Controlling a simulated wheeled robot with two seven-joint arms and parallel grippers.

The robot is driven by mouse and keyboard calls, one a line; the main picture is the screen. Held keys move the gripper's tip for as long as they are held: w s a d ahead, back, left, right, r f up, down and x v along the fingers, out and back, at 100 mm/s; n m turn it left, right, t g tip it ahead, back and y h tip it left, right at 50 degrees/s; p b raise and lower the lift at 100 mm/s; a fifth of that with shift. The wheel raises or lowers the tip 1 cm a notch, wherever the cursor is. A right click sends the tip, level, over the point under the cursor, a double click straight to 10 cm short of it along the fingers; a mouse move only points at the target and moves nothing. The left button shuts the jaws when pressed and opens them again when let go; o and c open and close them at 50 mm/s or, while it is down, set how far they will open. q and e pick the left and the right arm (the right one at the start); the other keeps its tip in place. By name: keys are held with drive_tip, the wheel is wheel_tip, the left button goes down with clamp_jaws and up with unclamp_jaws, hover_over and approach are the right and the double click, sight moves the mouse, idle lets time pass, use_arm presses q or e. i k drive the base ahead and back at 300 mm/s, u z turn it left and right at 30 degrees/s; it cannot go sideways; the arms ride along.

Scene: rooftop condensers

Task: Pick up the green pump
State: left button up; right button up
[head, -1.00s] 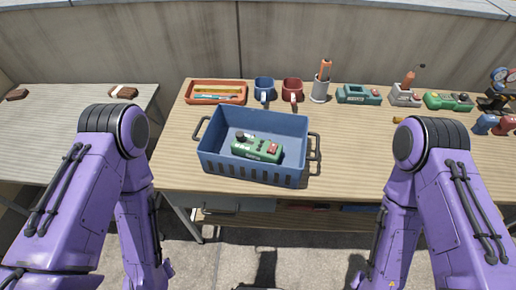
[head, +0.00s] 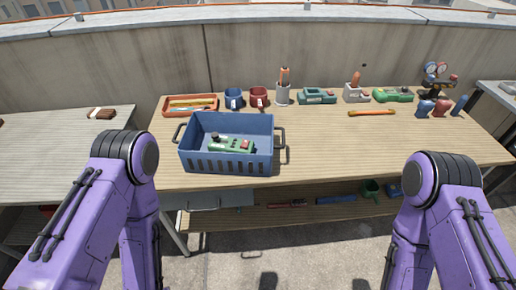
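A second, brighter green device (head: 392,95) lies in the back row at the right of the table. A teal device (head: 317,96) with a red part stands further left in that row. I cannot tell for certain which one is the green pump. My purple arms show at the lower left and lower right, but both grippers are out of view.
The crate stands on the wooden table (head: 330,150), near its left front. An orange tray (head: 190,105), two mugs, a holder (head: 283,95) and gauges (head: 437,80) line the back. The table's front middle is clear. A shelf beneath holds several items.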

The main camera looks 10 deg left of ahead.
sight(227, 144)
drive_tip(key=z, duration=0.9)
drive_tip(key=i, duration=0.65)
drive_tip(key=u, duration=1.2)
